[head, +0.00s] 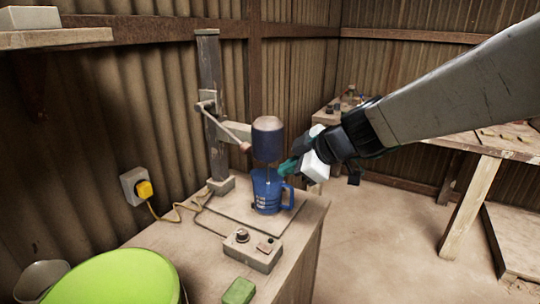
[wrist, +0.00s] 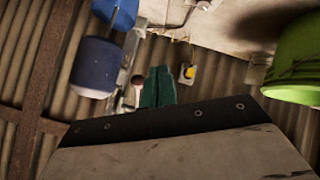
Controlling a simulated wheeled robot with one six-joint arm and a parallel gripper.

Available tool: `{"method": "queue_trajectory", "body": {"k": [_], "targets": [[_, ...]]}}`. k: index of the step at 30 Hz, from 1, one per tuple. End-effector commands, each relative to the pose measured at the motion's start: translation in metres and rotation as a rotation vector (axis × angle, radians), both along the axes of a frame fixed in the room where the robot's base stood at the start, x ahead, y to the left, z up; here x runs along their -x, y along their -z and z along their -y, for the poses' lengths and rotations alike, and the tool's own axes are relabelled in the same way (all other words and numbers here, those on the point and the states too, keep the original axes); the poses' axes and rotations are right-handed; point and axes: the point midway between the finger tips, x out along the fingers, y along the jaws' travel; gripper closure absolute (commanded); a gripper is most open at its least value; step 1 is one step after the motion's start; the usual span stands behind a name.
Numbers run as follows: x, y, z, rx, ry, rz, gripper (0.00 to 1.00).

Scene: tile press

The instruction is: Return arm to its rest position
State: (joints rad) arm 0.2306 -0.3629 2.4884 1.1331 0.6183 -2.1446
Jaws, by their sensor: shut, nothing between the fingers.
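My gripper (head: 287,168) is at the end of my arm, which reaches in from the upper right. Its teal fingers are shut with nothing between them; they also show in the wrist view (wrist: 158,87). In the head view the fingertips are beside the dark blue press cylinder (head: 267,143) and just above the handle of a blue jug (head: 268,192). I cannot tell whether they touch either. The jug stands upright below the cylinder. In the wrist view the cylinder (wrist: 97,68) is at the left and part of the blue jug (wrist: 118,13) at the top.
The press column (head: 213,110) with its lever (head: 228,134) stands behind the jug. A control box (head: 252,250) and a green block (head: 239,291) are on the bench front. A lime-green round object (head: 120,278) is at lower left. Open floor (head: 375,235) lies right, before another table (head: 485,145).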

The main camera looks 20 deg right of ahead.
Motion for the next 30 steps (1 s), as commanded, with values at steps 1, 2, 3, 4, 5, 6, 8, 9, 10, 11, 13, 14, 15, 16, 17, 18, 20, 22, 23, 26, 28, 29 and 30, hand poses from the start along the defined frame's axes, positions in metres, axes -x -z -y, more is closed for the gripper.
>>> {"method": "queue_trajectory", "body": {"k": [1, 2, 3, 4, 5, 6, 8, 9, 10, 11, 13, 14, 15, 16, 17, 18, 20, 22, 23, 26, 28, 29, 30], "targets": [[0.004, 0.002, 0.002, 0.000, 0.001, 0.000, 1.00], [0.005, 0.003, 0.003, -0.001, 0.002, 0.000, 1.00], [0.007, 0.004, 0.004, -0.001, 0.001, -0.001, 1.00], [0.007, 0.004, 0.004, -0.001, 0.000, 0.000, 1.00], [0.008, 0.004, 0.004, -0.001, 0.000, 0.000, 1.00], [0.008, 0.004, 0.004, -0.001, -0.001, 0.001, 1.00], [0.008, 0.004, 0.004, -0.007, 0.004, -0.003, 1.00], [0.008, 0.004, 0.004, -0.020, 0.014, -0.010, 1.00], [0.009, 0.004, 0.003, -0.036, 0.027, -0.019, 1.00], [0.009, 0.004, 0.002, -0.060, 0.043, -0.034, 1.00], [0.013, 0.006, -0.001, -0.128, 0.089, -0.091, 1.00], [0.016, 0.008, -0.003, -0.162, 0.110, -0.127, 1.00], [0.022, 0.012, -0.005, -0.206, 0.143, -0.185, 1.00], [0.027, 0.015, -0.007, -0.238, 0.168, -0.232, 1.00], [0.033, 0.017, -0.009, -0.269, 0.194, -0.283, 1.00], [0.042, 0.020, -0.012, -0.302, 0.231, -0.351, 1.00], [0.057, 0.024, -0.016, -0.340, 0.288, -0.453, 1.00], [0.077, 0.027, -0.020, -0.364, 0.365, -0.571, 1.00], [0.086, 0.029, -0.021, -0.369, 0.401, -0.620, 1.00], [0.117, 0.033, -0.021, -0.357, 0.540, -0.767, 1.00], [0.139, 0.035, -0.017, -0.329, 0.653, -0.849, 1.00], [0.149, 0.035, -0.014, -0.310, 0.703, -0.876, 1.00], [0.161, 0.035, -0.010, -0.286, 0.772, -0.903, 1.00]]}}
